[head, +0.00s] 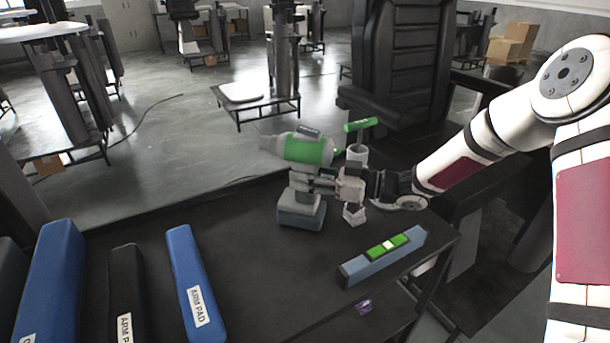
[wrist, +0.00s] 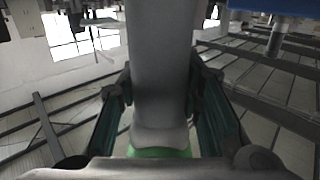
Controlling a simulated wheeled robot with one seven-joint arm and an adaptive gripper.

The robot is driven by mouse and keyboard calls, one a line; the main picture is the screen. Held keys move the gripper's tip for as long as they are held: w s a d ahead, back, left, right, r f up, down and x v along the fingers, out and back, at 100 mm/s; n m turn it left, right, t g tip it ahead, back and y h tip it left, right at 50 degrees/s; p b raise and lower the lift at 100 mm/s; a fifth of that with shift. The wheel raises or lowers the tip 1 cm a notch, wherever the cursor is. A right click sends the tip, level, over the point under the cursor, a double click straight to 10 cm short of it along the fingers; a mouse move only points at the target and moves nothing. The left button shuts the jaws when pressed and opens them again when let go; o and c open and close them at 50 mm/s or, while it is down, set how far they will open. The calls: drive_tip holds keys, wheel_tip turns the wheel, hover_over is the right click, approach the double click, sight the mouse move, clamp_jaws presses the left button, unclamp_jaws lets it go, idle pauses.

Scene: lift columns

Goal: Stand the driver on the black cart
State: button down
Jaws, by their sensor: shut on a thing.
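The driver (head: 308,150) is green and grey with a grey battery base (head: 300,212). It stands upright, its nose pointing left, over the far right part of the black cart (head: 235,240). I cannot tell whether its base touches the cart top. My gripper (head: 325,185) comes from the right and is shut on the driver's handle, below the green body. In the wrist view, the grey handle (wrist: 160,65) runs between the two fingers, with a strip of green body at the bottom. The fingers hide part of the handle in the head view.
Blue arm pads (head: 190,270) and a black arm pad (head: 125,290) lie at the cart's left. A blue-grey level with a green middle (head: 383,258) lies at the front right. The cart's middle is clear.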

drive_tip(key=c, duration=1.1)
unclamp_jaws()
drive_tip(key=shift+f, duration=0.1)
